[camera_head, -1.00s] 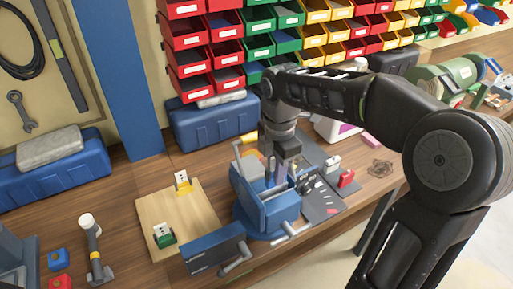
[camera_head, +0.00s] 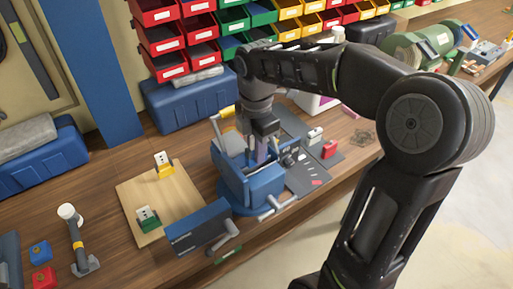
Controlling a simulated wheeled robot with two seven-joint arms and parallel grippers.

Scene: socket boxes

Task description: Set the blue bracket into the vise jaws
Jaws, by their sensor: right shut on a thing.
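The blue vise (camera_head: 232,188) stands on the wooden bench near the middle of the head view, with a round blue base and a grey handle. My right gripper (camera_head: 262,146) points down directly over the vise jaws. It is shut on a small bluish piece, the bracket (camera_head: 262,157), which shows only partly below the fingers. The bracket's lower end is at the jaws, but I cannot tell whether it is seated between them. My left gripper is not in view.
A dark mat (camera_head: 305,175) with small parts is right of the vise.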

